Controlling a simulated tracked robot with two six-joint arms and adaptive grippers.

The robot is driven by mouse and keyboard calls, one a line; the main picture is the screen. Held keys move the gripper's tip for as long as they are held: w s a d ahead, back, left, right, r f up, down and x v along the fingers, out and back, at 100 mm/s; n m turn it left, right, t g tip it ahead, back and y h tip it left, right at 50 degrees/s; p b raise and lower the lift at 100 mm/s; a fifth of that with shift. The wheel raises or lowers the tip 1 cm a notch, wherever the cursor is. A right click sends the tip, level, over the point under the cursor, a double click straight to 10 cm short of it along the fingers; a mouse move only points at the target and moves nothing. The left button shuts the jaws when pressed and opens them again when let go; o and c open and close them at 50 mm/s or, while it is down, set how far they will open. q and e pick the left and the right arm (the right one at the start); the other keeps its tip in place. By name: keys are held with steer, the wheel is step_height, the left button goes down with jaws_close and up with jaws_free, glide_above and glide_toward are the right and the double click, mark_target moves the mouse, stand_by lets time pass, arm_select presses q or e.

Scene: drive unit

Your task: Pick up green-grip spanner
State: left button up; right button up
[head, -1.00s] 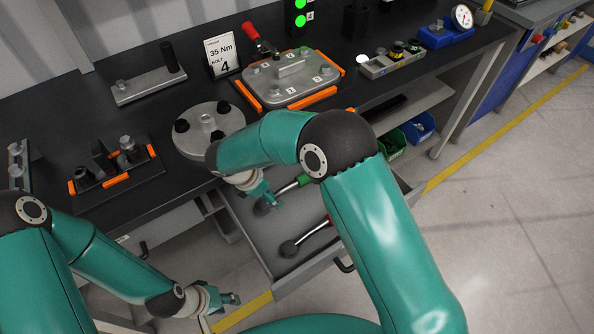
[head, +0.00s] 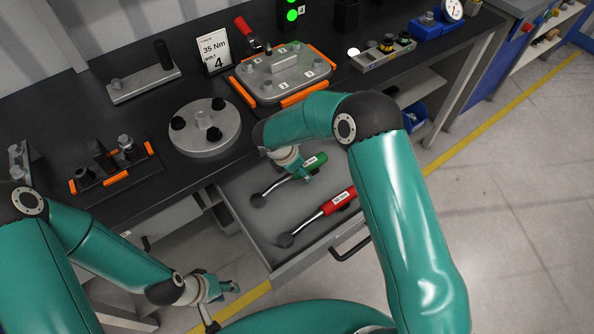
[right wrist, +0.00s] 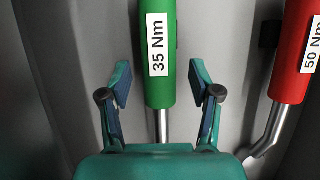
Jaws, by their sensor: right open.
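The green-grip spanner (head: 315,162) lies in the open drawer (head: 258,232), with its dark head (head: 258,200) toward the lower left. In the right wrist view its green grip (right wrist: 160,60) carries a "35 Nm" label. My right gripper (head: 306,177) is over this spanner. In the right wrist view the right gripper (right wrist: 158,85) is open, one finger on each side of the grip's lower end and apart from it. My left gripper (head: 226,288) is low at the left, away from the drawer; its fingers are too small to judge.
A red-grip spanner (head: 338,201) lies beside the green one in the drawer; its "50 Nm" grip (right wrist: 300,50) shows in the right wrist view. The black bench (head: 60,120) carries a round flange (head: 204,145) and a plate with orange edges (head: 290,72).

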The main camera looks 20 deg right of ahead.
steer(key=shift+w+d+f, duration=0.15)
steer(key=shift+f, duration=0.35)
jaws_close()
